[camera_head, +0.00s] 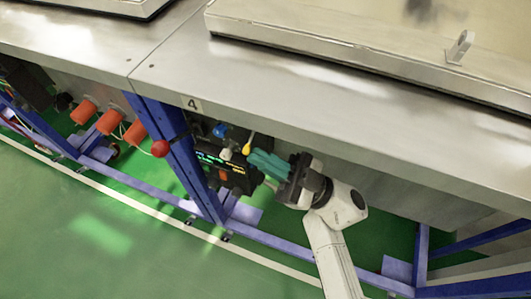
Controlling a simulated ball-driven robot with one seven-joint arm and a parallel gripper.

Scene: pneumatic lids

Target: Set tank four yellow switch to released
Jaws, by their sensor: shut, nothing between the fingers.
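The number 4 label (192,104) sits on the front edge of the steel tank table. Below it is a small cluster of controls. The yellow switch (248,139) is a small yellow piece under the table edge, with a pale end below it. Whether it is pressed or released is too small to tell. My gripper (255,161), with teal fingers, is shut and empty. Its fingertips appear just below and right of the yellow switch; I cannot tell whether they touch it.
A blue knob (220,130), a pale knob (226,154) and a lit display panel (222,163) are close by. A red ball knob (160,148) is by a blue frame leg (180,160). Orange cylinders (108,122) hang at left. The green floor (90,230) is open in front.

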